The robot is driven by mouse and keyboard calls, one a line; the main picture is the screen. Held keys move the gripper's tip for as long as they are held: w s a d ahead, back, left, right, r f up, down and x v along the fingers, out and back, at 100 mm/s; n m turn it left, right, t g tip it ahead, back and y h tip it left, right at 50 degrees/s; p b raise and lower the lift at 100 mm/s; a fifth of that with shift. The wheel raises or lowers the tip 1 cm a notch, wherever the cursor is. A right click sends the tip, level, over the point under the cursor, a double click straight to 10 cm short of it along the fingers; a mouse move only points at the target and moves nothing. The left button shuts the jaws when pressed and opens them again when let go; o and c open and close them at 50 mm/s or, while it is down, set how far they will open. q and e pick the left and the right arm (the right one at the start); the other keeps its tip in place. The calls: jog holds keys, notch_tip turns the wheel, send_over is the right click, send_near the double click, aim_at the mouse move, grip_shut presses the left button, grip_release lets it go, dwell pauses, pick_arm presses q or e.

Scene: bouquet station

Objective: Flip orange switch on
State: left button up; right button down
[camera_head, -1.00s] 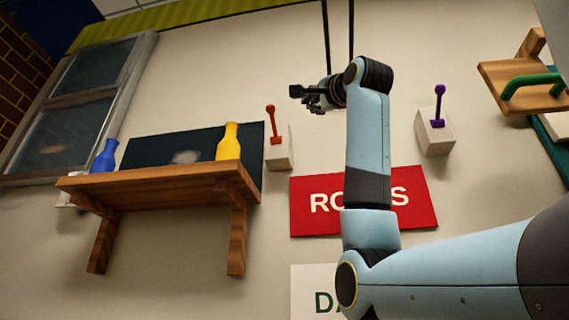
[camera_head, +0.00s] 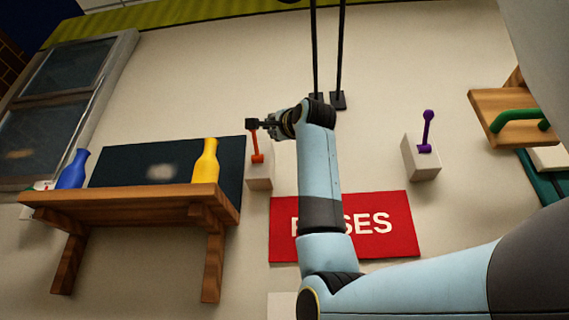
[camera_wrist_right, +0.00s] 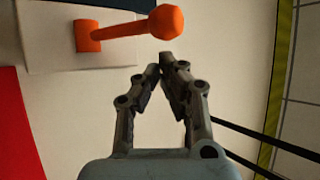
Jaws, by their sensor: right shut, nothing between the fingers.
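The orange switch (camera_head: 256,145) is a lever with a round knob on a pale box (camera_head: 259,177) on the wall. Its lever points up in the head view. In the right wrist view the orange knob (camera_wrist_right: 166,21) and the lever's foot (camera_wrist_right: 88,36) show clearly. My right gripper (camera_head: 268,124) is at the lever's upper end, and its dark part covers the knob in the head view. In the right wrist view my right gripper (camera_wrist_right: 161,66) is shut and empty, its tips just below the knob in the picture; contact is unclear. My left gripper is out of view.
A purple switch (camera_head: 427,132) is to the right. A wooden shelf (camera_head: 130,200) with a yellow bottle (camera_head: 205,161) and a blue bottle (camera_head: 73,169) is to the left. Two dark rods (camera_head: 315,50) hang above the gripper.

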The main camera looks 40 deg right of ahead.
jog(key=shift+a+f, duration=0.3)
jog(key=shift+a, duration=0.4)
jog(key=shift+f, duration=0.1)
jog(key=shift+f+n+t+y+b, duration=0.3)
jog(key=shift+n+t+b, duration=0.1)
jog(key=shift+b, duration=0.15)
jog(key=shift+s+a, duration=0.1)
jog(key=shift+a, duration=0.05)
